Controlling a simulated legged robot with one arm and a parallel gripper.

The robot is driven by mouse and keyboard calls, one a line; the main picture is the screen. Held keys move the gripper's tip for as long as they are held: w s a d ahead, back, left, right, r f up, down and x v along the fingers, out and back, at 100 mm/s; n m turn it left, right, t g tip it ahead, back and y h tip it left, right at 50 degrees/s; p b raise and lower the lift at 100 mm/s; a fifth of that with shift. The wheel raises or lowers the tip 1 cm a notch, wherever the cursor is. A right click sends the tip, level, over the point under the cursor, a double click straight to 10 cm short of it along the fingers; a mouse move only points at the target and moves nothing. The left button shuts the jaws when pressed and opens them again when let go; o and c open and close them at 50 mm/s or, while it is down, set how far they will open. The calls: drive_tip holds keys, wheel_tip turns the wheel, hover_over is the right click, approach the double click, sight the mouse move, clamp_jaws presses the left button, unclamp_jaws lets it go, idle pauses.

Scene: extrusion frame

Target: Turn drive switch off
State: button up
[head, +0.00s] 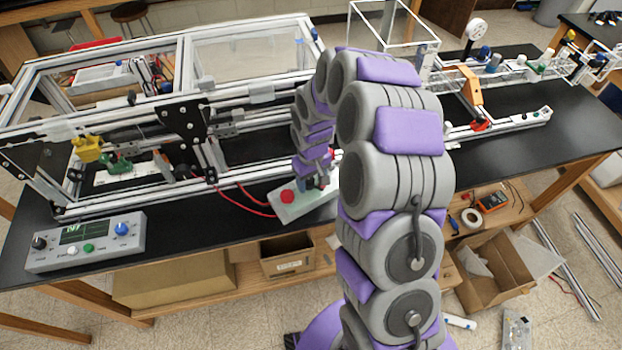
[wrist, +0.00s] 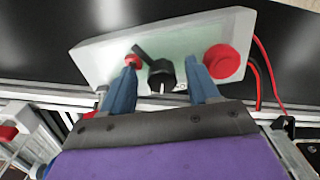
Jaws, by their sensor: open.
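The drive switch is a black rotary knob (wrist: 161,76) with a lever-like handle on a pale green-white control box (wrist: 170,45). In the wrist view the handle slants up to the left, close to a small red part (wrist: 132,61). A big red button (wrist: 221,61) is on the box's right. My gripper (wrist: 163,82) is open, with one blue finger on each side of the knob; I cannot tell if they touch it. In the head view the box (head: 290,207) lies at the table's front edge, and my gripper (head: 318,182) partly hides it, with the knob not clearly visible.
An aluminium extrusion frame (head: 185,50) stands behind the box on the black table (head: 225,232). Red cables (wrist: 265,70) run from the box. A grey control panel (head: 88,243) with knobs sits at the left front. Cardboard boxes (head: 500,270) are below the table.

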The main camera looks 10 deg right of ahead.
sight(311, 182)
wheel_tip(311, 182, up, 17)
drive_tip(key=p, duration=0.1)
drive_tip(key=shift+r, duration=0.15)
idle(0.4)
drive_tip(key=shift+w, duration=0.1)
